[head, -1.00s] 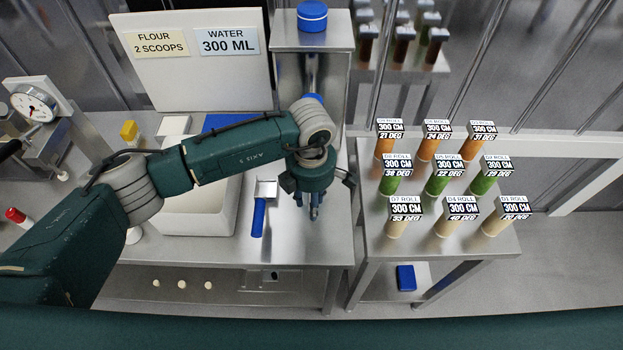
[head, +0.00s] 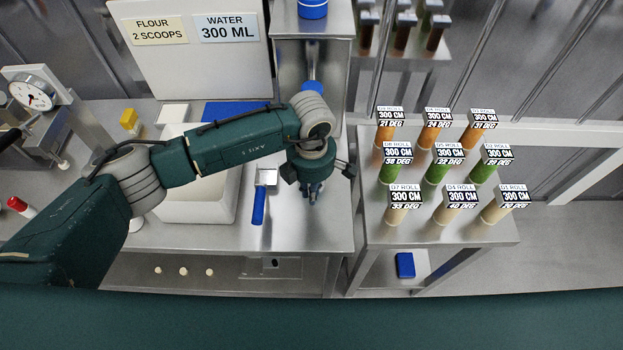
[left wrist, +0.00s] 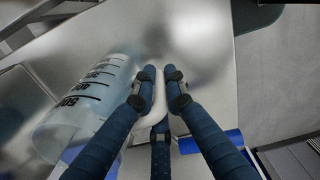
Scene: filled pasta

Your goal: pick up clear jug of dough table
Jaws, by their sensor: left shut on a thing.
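The clear jug (left wrist: 88,105) with dark volume marks shows at the left of the left wrist view, and its white handle (left wrist: 157,92) lies between my fingers. My left gripper (left wrist: 160,88) is shut on this handle. In the head view my left gripper (head: 313,193) points down over the right part of the dough table (head: 290,235). I cannot make out the jug in the head view. My right gripper is not in view.
A blue-handled scoop (head: 259,205) lies just left of my left gripper, beside a white tub (head: 195,210). A dispenser (head: 312,60) stands behind. A side table (head: 375,225) at the right holds several labelled rolls.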

